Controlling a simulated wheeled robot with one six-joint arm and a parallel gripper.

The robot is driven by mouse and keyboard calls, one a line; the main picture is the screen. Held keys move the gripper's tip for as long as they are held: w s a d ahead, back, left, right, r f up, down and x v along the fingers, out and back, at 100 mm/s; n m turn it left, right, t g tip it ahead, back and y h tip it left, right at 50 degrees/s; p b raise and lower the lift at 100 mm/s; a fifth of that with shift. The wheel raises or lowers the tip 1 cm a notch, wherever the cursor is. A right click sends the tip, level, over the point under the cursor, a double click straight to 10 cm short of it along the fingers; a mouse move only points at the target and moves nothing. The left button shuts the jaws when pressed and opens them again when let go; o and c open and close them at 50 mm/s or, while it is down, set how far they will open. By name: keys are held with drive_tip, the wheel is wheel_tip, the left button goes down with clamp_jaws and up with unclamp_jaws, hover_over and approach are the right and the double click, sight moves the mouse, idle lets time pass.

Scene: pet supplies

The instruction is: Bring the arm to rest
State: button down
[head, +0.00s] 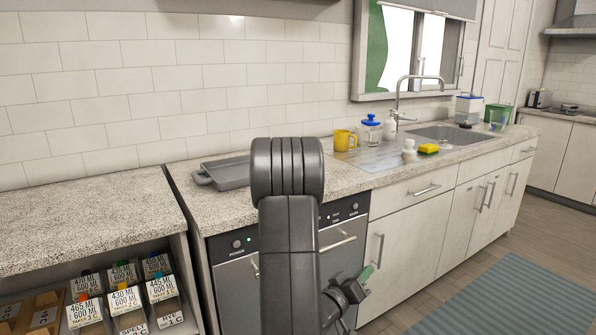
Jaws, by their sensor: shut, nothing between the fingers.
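My arm stands folded in the middle of the head view, with its rounded elbow in front of the counter. My gripper (365,276) shows low at the right of the arm, in front of the white cabinet door. It is small and partly hidden behind the arm link. It is shut and empty, and appears apart from the counter and cabinets.
A grey tray (222,172) lies on the counter behind my arm. A yellow mug (344,140), a blue-lidded jar (371,130) and a yellow sponge (428,148) stand near the sink (450,135). Labelled packages (125,300) fill the left shelf. Floor with a striped rug (510,300) is clear at right.

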drive_tip(key=s+d+m+g+h+b, duration=0.2)
drive_tip(key=d+m+b, duration=0.8)
drive_tip(key=m, duration=0.5)
drive_tip(key=shift+d+f+h, duration=0.15)
drive_tip(key=shift+h, duration=0.25)
